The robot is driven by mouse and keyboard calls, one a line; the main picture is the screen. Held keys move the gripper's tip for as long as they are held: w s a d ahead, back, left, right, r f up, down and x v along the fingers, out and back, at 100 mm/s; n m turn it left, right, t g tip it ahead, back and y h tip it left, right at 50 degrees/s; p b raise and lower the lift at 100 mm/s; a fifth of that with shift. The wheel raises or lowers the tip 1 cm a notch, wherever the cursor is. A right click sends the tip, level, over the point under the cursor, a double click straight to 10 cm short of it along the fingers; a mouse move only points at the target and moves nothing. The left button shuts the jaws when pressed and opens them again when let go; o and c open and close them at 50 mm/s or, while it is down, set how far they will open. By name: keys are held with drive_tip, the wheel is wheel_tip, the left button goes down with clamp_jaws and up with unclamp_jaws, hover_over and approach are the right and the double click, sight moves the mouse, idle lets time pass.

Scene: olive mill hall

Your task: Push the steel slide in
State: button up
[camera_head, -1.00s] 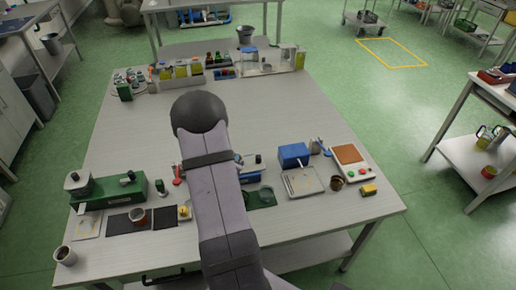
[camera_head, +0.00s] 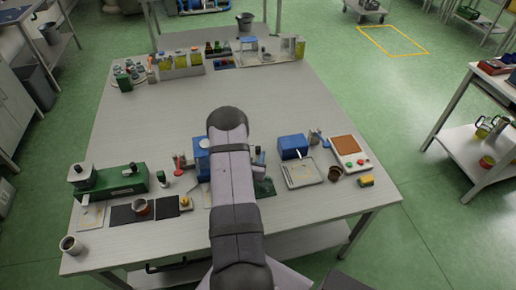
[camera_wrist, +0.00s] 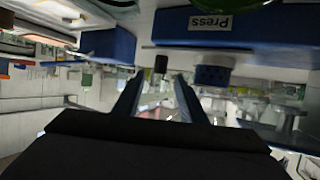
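A blue press (camera_head: 202,158) stands near the front of the bench, partly hidden behind my arm in the head view. In the wrist view, which looks upside down, a blue body (camera_wrist: 235,25) carries a "Press" label. My gripper (camera_wrist: 160,80) shows there with its two fingers apart and nothing seen held between them. A small dark cylinder (camera_wrist: 160,64) shows beyond and between the fingertips; I cannot tell whether it belongs to the slide. I cannot make out the steel slide for certain in either view. In the head view my gripper is hidden by my arm.
The bench middle is clear.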

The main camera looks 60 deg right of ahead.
sight(257, 149)
drive_tip(key=shift+p+x, duration=1.05)
drive_tip(key=shift+x, duration=2.25)
drive_tip(key=shift+c, duration=0.7)
